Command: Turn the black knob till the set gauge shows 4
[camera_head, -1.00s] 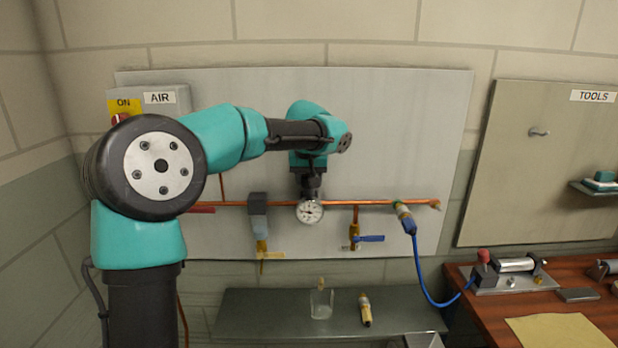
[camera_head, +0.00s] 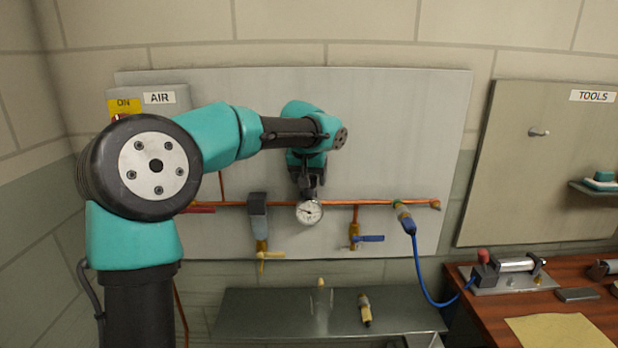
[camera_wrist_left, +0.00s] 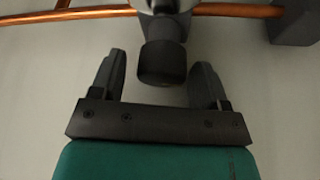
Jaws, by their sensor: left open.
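The black knob (camera_wrist_left: 162,62) shows in the left wrist view, below the copper pipe in that picture. My left gripper (camera_wrist_left: 161,78) is open, with one finger on each side of the knob and a visible gap at both sides. In the head view my left gripper (camera_head: 307,190) is just above the round white gauge (camera_head: 309,212) on the copper pipe, and it hides the knob there. The gauge's dial faces the head camera, but its reading is too small to tell. My right gripper is not in view.
A grey filter unit (camera_head: 258,215) hangs left of the gauge, and a blue-handled valve (camera_head: 367,239) sits to its right. A blue hose (camera_head: 420,270) runs down to the wooden bench (camera_head: 500,310). A grey shelf (camera_head: 270,315) below holds a glass and a yellow-black item.

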